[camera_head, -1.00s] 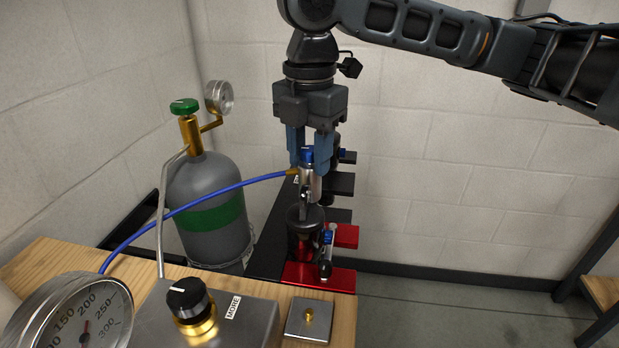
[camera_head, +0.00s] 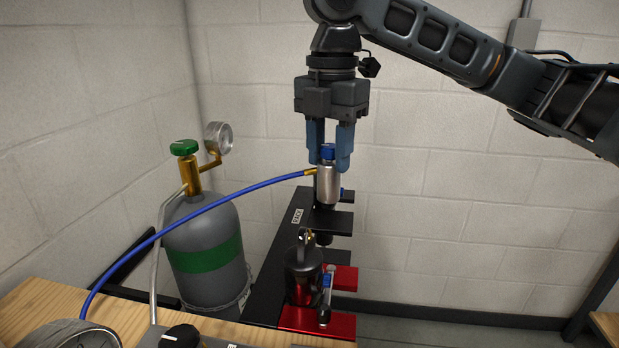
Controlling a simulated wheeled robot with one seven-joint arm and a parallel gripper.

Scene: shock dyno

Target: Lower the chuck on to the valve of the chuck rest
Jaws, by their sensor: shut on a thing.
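The chuck (camera_head: 328,187) is a silver cylinder with a blue top and a brass fitting on its left side. My gripper (camera_head: 329,163) points down and is shut on its upper part, with one blue finger on each side. The chuck hangs upright in front of a black rack shelf in the picture; I cannot tell the gap between them. A blue hose (camera_head: 225,191) runs from its fitting down to the lower left. The chuck rest and its valve are not in view now; a small metal block with a brass stub, possibly the rest, showed on the bench earlier.
A black rack (camera_head: 283,246) stands behind the bench, holding a dark canister (camera_head: 303,271) and red parts (camera_head: 318,321). A grey gas bottle (camera_head: 203,230) with a green band and gauge stands left. The wooden bench (camera_head: 42,302) and a dial gauge (camera_head: 58,338) show at bottom left.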

